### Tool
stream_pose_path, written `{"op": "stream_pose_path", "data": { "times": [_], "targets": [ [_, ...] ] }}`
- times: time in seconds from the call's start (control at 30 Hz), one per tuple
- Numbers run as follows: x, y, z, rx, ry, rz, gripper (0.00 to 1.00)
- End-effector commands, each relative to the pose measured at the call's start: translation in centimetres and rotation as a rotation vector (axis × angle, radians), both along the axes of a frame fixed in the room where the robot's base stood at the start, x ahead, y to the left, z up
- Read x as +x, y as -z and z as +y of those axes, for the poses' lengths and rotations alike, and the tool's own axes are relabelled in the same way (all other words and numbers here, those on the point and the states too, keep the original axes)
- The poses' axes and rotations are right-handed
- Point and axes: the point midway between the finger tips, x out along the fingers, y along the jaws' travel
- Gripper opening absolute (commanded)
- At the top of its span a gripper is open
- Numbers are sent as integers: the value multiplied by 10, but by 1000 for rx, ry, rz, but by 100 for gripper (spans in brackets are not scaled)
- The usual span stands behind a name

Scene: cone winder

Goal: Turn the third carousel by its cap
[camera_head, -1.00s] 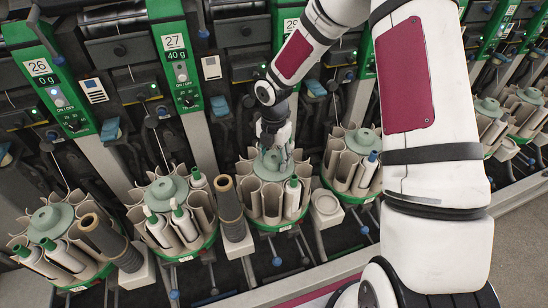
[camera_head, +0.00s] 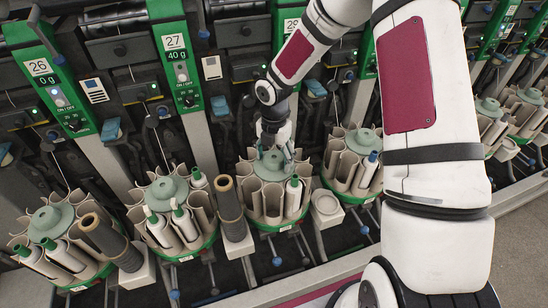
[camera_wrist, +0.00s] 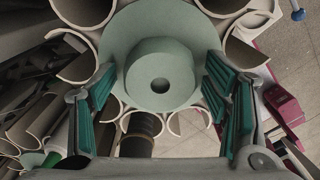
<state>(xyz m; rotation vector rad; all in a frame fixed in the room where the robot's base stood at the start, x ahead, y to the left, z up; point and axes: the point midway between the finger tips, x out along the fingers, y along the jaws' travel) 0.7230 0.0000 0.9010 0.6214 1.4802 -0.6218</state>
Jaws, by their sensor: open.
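The third carousel (camera_head: 259,200) stands below my arm, a ring of beige tubes on a green base, with one white, green-tipped bobbin (camera_head: 293,196) at its right front. Its pale green cap (camera_head: 268,168) sits in the middle, partly hidden by my gripper in the head view. My gripper (camera_head: 272,150) points down over the cap. In the wrist view the cap's round knob (camera_wrist: 160,75) with a dark centre hole lies between and ahead of the open, green-padded fingers. The fingers sit either side of it with gaps; I cannot tell exactly how far they reach down beside it.
Other carousels stand left (camera_head: 168,192) and right (camera_head: 352,160). Dark cones on posts (camera_head: 229,205) rise between carousels. Winder panels (camera_head: 178,65) stand behind.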

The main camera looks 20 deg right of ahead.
Motion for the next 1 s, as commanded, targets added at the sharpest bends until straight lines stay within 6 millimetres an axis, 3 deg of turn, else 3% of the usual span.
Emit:
{"op": "stream_pose_path", "data": {
  "times": [0.17, 0.6, 0.8, 1.0],
  "targets": [
    [1, -20, -1, -1, 2, -5, 70],
    [1, -102, -1, -1, 2, -4, 70],
    [0, -117, 0, 0, 0, -1, 70],
    [0, -119, 0, 0, 0, 0, 70]
  ]
}}
